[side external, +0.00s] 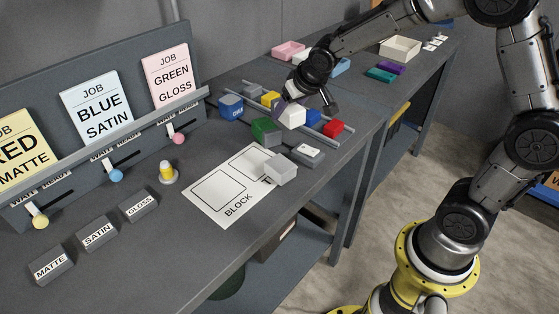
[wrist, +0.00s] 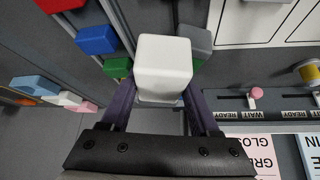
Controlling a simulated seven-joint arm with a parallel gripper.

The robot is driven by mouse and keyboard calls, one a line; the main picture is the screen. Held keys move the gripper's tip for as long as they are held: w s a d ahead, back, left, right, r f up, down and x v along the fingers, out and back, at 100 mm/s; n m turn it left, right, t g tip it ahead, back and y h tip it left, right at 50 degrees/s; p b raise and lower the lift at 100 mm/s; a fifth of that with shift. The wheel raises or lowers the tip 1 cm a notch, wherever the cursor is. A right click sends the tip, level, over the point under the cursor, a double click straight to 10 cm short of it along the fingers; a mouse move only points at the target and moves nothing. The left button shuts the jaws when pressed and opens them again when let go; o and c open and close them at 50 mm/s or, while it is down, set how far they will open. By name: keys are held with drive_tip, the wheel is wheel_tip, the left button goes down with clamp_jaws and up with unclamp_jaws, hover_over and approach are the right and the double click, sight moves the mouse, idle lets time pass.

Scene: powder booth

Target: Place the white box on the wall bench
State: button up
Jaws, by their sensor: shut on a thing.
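The white box (wrist: 164,62) is a small rounded block, seen large between my two purple fingers in the wrist view. My gripper (wrist: 160,98) is shut on it. In the side view the white box (side external: 292,116) shows under my gripper (side external: 297,107), among the coloured boxes at the middle of the grey benches. Whether it is clear of the surface below cannot be told. Two grey benches stand along the wall: a near bench (side external: 150,255) with job cards and a far bench (side external: 357,88). The frames do not show which is called the wall bench.
Around the white box are a blue box (side external: 231,106), a green box (side external: 266,131), a red box (side external: 333,128) and a yellow box (side external: 270,98). A grey block (side external: 281,169) overlaps the white BLOCK sheet (side external: 222,205). The far bench holds a cream tray (side external: 400,48) and a pink tray (side external: 288,50).

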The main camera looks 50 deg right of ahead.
drive_tip(key=shift+w+d+f, duration=0.15)
drive_tip(key=shift+d+f, duration=0.05)
drive_tip(key=shift+d, duration=0.3)
drive_tip(key=shift+w+d+f, duration=0.15)
drive_tip(key=shift+d, duration=0.3)
drive_tip(key=shift+s+f, duration=0.1)
drive_tip(key=shift+s, duration=0.1)
drive_tip(key=shift+s+a+n+y, duration=0.4)
drive_tip(key=shift+s+a+n, duration=0.1)
drive_tip(key=shift+s+a, duration=0.5)
drive_tip(key=s+a+r+n+y, duration=0.1)
drive_tip(key=s+a+r+n, duration=0.2)
drive_tip(key=a, duration=0.6)
drive_tip(key=s+a+r+n+y, duration=0.2)
drive_tip(key=s+a+r+n, duration=0.1)
drive_tip(key=s+a, duration=0.4)
drive_tip(key=shift+s+a+r+y, duration=0.15)
drive_tip(key=shift+a+r+y, duration=0.15)
drive_tip(key=shift+a+r, duration=0.55)
drive_tip(key=shift+a+f, duration=0.2)
